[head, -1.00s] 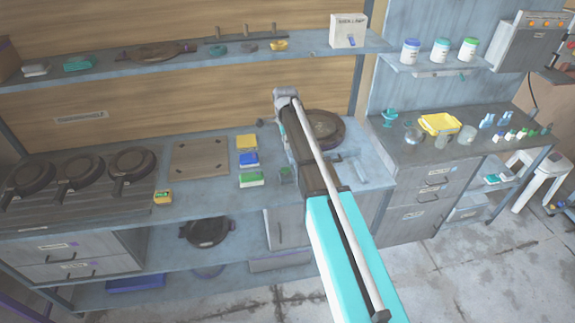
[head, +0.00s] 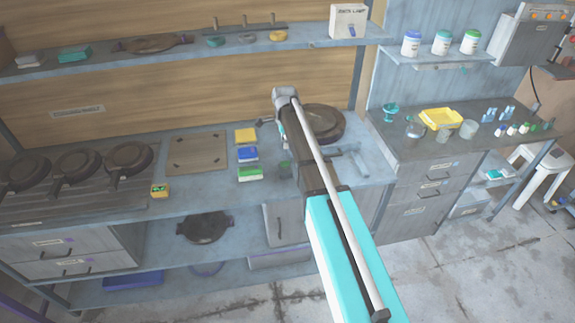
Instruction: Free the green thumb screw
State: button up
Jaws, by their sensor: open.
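My arm reaches from the bottom right up to the workbench. Only a small dark part of my gripper (head: 266,121) shows, left of the arm's far end; the arm hides most of it. It is open, and I see nothing held in it. A round dark press or plate (head: 326,122) sits on the bench just right of the arm, partly covered by it. I cannot make out the green thumb screw for certain; it is hidden or too small. A small teal-green round piece (head: 215,41) lies on the upper shelf.
The bench (head: 190,196) holds several dark round pans (head: 77,164) at left, a flat square board (head: 196,152), yellow, blue and green blocks (head: 250,173) and a small green jar (head: 285,168). The upper shelf (head: 180,60) overhangs the back. A second counter (head: 395,140) stands right.

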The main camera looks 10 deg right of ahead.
aim_at(285, 164)
jog(key=shift+f+b, duration=5)
jog(key=shift+f, duration=0.3)
